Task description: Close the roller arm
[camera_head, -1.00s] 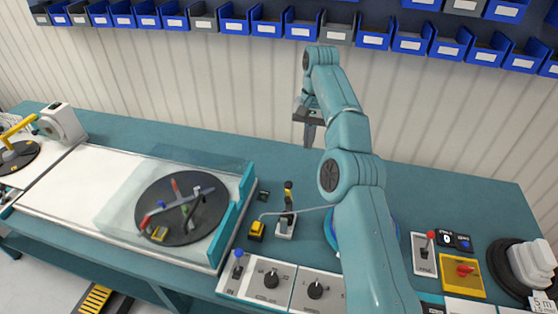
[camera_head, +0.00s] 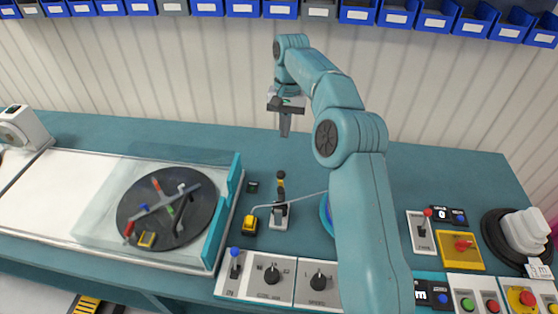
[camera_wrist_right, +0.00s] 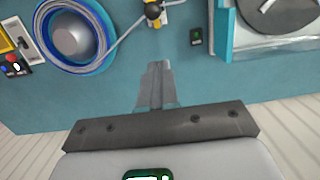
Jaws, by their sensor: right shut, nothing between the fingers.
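A small upright arm with a black body and yellow top (camera_head: 281,182), likely the roller arm, stands raised on a small grey base (camera_head: 279,218) on the teal bench. A grey cable runs at its base between a yellow block (camera_head: 249,223) and the blue reel (camera_head: 326,215). My right gripper (camera_head: 284,130) is shut and empty, above the back of the bench behind the arm. In the right wrist view its fingertips (camera_wrist_right: 157,68) point toward the yellow-topped arm (camera_wrist_right: 153,12), with a gap between. My left gripper is not in view.
A dark turntable (camera_head: 170,222) behind a clear guard with a teal edge (camera_head: 222,215) stands at left. Switch panels (camera_head: 270,278) line the front. A red-knobbed lever (camera_head: 424,228) and a dark spool (camera_head: 515,240) are at right. The back of the bench is clear.

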